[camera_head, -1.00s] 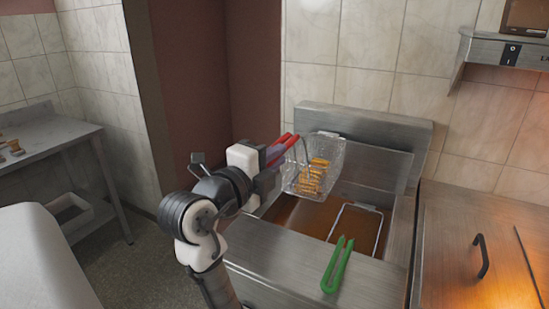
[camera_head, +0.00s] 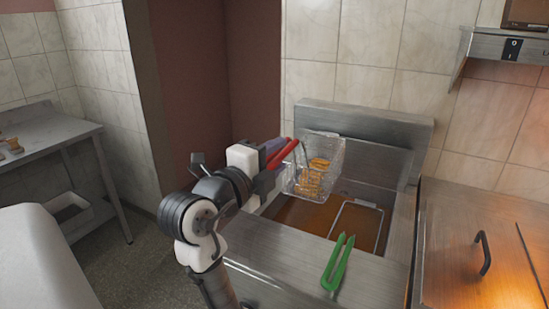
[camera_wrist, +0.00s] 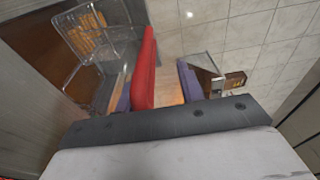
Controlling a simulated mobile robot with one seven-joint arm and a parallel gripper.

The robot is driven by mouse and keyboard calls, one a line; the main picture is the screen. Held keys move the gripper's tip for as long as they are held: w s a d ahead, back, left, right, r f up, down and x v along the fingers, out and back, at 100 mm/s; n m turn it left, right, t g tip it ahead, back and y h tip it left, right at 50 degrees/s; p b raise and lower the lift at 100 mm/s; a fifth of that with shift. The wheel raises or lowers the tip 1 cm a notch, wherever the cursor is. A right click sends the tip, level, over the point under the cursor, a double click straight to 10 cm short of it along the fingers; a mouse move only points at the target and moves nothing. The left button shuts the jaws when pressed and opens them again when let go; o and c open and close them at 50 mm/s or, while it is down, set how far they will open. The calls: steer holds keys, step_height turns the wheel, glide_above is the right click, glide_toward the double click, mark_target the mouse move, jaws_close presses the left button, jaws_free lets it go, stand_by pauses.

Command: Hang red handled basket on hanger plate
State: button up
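The red handled basket (camera_head: 330,160) is a wire mesh basket with golden fries in it. It hangs in the air over the left part of the fryer, slightly tilted. My gripper (camera_head: 273,156) is at its red handle (camera_head: 283,153), with purple fingers. In the wrist view the handle (camera_wrist: 146,70) lies against the left finger, with a gap visible towards the right finger (camera_wrist: 188,82); the basket's mesh (camera_wrist: 88,38) is at upper left. The hanger plate appears to be the raised steel back panel (camera_head: 385,124) of the fryer, behind the basket and apart from it as far as I can tell.
A second basket with a green handle (camera_head: 338,262) sits in the fryer's oil (camera_head: 300,214), its handle over the front edge. A steel lidded unit (camera_head: 460,255) with a black handle is on the right. A steel table (camera_head: 50,135) stands at the left. A tiled wall is behind.

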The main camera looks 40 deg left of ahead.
steer(key=shift+f, duration=0.1)
steer(key=shift+s, duration=0.25)
steer(key=s+d+b, duration=0.1)
steer(key=s+b, duration=0.2)
steer(key=s, duration=1)
steer(key=shift+d+b, duration=0.2)
steer(key=shift+b, duration=0.2)
